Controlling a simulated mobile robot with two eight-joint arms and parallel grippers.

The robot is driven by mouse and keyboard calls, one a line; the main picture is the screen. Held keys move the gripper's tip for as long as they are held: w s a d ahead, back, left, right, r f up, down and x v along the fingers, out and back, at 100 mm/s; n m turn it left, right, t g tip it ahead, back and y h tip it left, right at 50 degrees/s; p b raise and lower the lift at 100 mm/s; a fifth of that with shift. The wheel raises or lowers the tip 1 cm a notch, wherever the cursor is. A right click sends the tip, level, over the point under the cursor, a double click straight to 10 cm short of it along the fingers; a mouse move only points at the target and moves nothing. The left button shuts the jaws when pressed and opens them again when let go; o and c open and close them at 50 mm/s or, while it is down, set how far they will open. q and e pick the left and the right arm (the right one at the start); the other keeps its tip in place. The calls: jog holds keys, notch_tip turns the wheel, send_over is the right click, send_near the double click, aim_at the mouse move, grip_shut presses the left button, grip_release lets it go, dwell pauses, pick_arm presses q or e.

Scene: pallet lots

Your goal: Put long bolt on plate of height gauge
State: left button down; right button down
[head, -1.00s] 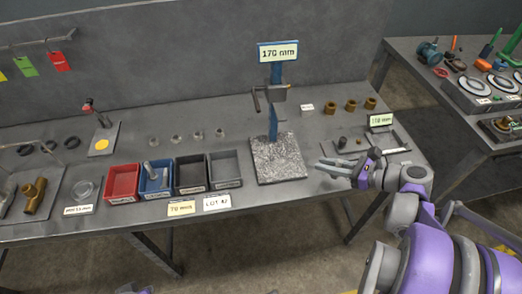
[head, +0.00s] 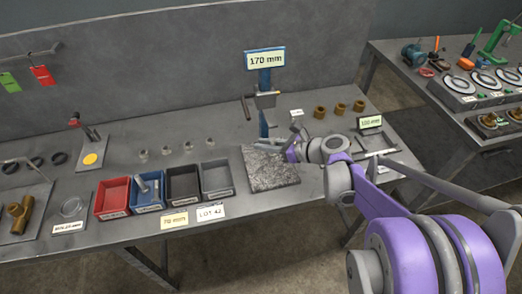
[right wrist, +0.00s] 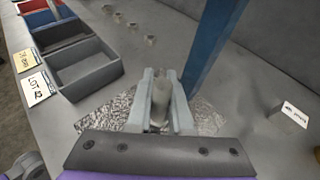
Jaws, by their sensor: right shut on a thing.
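The height gauge has a blue post (head: 264,118) with a sign reading 170 mm (head: 265,59) and a speckled grey stone plate (head: 268,180) at its foot. My right gripper (head: 289,151) is over the back right part of the plate, close to the post. In the right wrist view its fingers (right wrist: 160,104) are shut on a grey cylindrical piece, which looks like the long bolt (right wrist: 161,92). The plate (right wrist: 112,112) shows behind the fingers. Whether the bolt touches the plate is hidden. My left gripper is not in view.
Red (head: 113,197), blue (head: 146,206), dark (head: 183,196) and grey (head: 217,191) bins stand left of the plate; the blue one holds bolts. Brown nuts (head: 340,109) stand at the back right. A 100 mm sign (head: 370,122) is to the right of my gripper.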

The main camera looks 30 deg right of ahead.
aim_at(261, 157)
jog(key=shift+w+a, duration=0.25)
jog(key=shift+w, duration=0.05)
jog(key=shift+w+f+b, duration=0.2)
jog(key=shift+f+b, duration=0.25)
jog(key=shift+f, duration=1.3)
jog(key=shift+a+f, duration=0.1)
jog(key=c, duration=1.1)
grip_release()
jog(key=shift+r, duration=0.2)
jog(key=p+v, duration=0.1)
jog(key=v, duration=1.1)
jog(key=shift+f, duration=0.15)
